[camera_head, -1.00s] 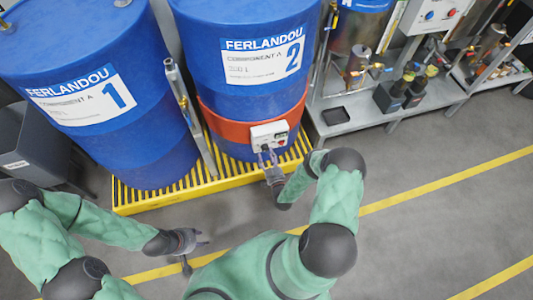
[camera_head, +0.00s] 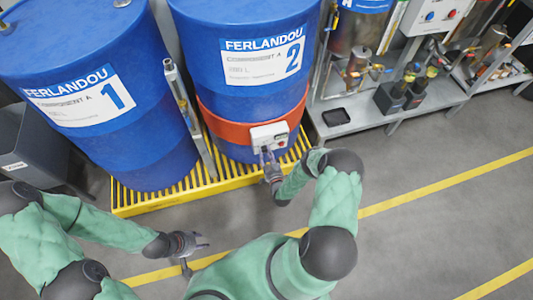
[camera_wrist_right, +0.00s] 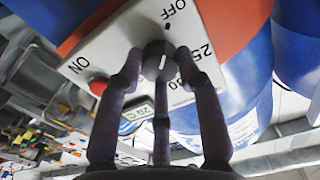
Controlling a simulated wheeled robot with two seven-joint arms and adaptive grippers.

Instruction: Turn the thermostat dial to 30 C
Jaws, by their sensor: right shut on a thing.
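The white thermostat box (camera_head: 268,136) sits on the orange band around blue drum 2. In the right wrist view its black dial (camera_wrist_right: 155,50) has a white mark, with OFF, 25 and a partly hidden number printed around it. My right gripper (camera_head: 266,152) is shut on the dial; its fingers also show in the wrist view (camera_wrist_right: 160,75) and cover part of the dial. My left gripper (camera_head: 198,254) is open and empty above the floor.
A red button (camera_wrist_right: 98,86) marked ON is on the box. Blue drum 2 (camera_head: 250,90) and blue drum 1 (camera_head: 110,150) stand on a yellow grated pallet (camera_head: 150,203). A grey bench (camera_head: 345,118) is at right. The floor in front is clear.

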